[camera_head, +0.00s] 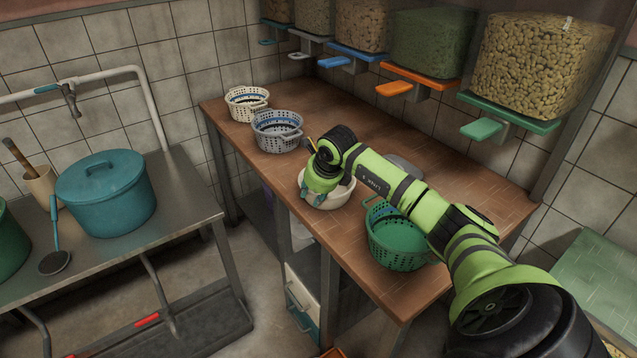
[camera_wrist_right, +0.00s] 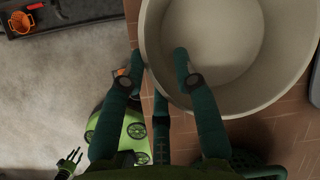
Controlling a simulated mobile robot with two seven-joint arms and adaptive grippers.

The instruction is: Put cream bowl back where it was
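The cream bowl (camera_head: 338,197) is at the front edge of the brown table (camera_head: 463,203), partly covered by my right gripper in the head view. I cannot tell whether it rests on the table or is slightly above it. My right gripper (camera_head: 316,196) is at the bowl's left side. In the right wrist view, the cream bowl (camera_wrist_right: 290,75) looks empty. The fingers of my right gripper (camera_wrist_right: 159,55) are apart, one at the outer side of the rim and one over the inside. No firm grip shows.
A green colander (camera_head: 392,246) stands close to the bowl under my right arm. A grey basket (camera_head: 277,132) and a cream basket (camera_head: 246,104) stand farther back. Bean dispensers (camera_head: 540,65) hang above the table. A teal pot (camera_head: 106,195) stands on the left metal table.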

